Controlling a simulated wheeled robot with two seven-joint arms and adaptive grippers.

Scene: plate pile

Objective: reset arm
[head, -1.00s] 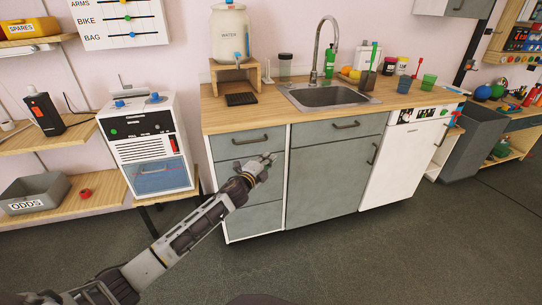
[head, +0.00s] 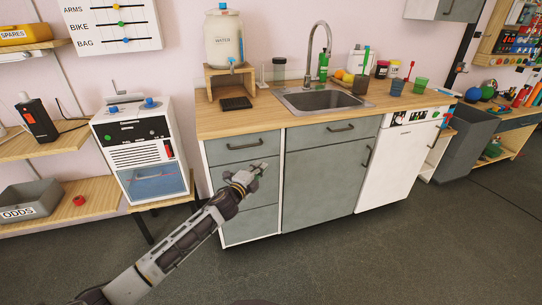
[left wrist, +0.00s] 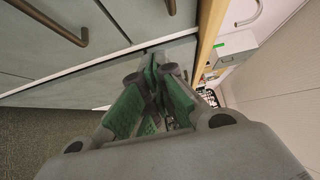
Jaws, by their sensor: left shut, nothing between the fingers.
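My left gripper (head: 257,171) is in front of the grey drawers at the left end of the kitchen counter, below the top drawer handle. Its fingers are shut with nothing between them. In the left wrist view the green-padded fingers of my left gripper (left wrist: 158,92) come together, with the grey cabinet fronts (left wrist: 70,70) behind them. I cannot tell whether the fingertips touch the drawer front. My right gripper is not in view.
The wooden counter (head: 215,124) holds a sink (head: 325,102), a water dispenser (head: 223,40) and several cups. A toy-like white oven (head: 142,150) stands to the left beside shelves with a grey bin (head: 30,200). The floor (head: 400,250) in front is clear.

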